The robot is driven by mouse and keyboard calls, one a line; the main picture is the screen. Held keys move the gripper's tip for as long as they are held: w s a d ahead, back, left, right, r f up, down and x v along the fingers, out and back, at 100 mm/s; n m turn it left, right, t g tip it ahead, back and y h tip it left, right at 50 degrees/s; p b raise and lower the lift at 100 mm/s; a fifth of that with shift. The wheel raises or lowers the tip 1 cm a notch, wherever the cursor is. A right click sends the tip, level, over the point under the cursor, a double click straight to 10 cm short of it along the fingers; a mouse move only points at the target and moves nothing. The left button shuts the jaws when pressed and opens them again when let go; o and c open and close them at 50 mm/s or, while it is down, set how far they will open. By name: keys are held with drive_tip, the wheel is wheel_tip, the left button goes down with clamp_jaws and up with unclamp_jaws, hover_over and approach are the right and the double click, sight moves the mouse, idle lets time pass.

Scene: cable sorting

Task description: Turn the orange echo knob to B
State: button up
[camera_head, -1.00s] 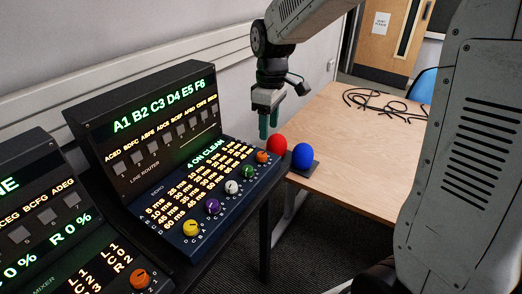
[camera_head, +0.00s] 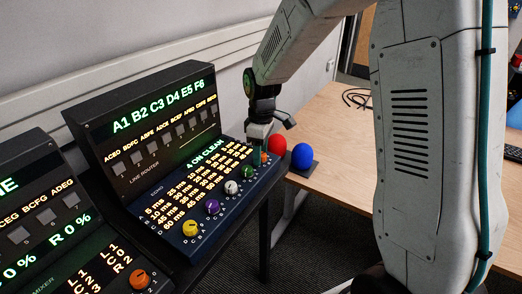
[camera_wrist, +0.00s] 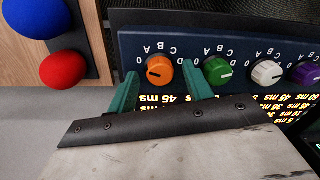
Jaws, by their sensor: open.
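The orange echo knob (camera_wrist: 159,72) sits at the end of a row of knobs on the dark blue echo panel (camera_wrist: 230,40). Its white pointer line shows in the wrist view, with letters A, B, C and D around it. My gripper (camera_wrist: 152,82) is open, with one green finger on each side of the orange knob; I cannot tell whether either finger touches it. In the head view my gripper (camera_head: 260,152) is at the panel's far right end and mostly covers the orange knob (camera_head: 265,158).
Green (camera_head: 248,172), white (camera_head: 231,187), purple (camera_head: 212,207) and yellow (camera_head: 190,228) knobs continue the row. The green knob is close to one finger. A red ball (camera_head: 277,145) and a blue ball (camera_head: 302,155) stand beside the panel. Another orange knob (camera_head: 140,279) is on the mixer.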

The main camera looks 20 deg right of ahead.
drive_tip(key=shift+c, duration=0.3)
drive_tip(key=c, duration=0.9)
drive_tip(key=shift+m, duration=0.4)
drive_tip(key=m, duration=0.2)
drive_tip(key=shift+m, duration=0.4)
drive_tip(key=m, duration=0.3)
drive_tip(key=shift+w+r+m, duration=0.1)
drive_tip(key=shift+m, duration=0.3)
drive_tip(key=m, duration=0.6)
drive_tip(key=shift+d+m+t, duration=0.15)
drive_tip(key=shift+m+t, duration=0.15)
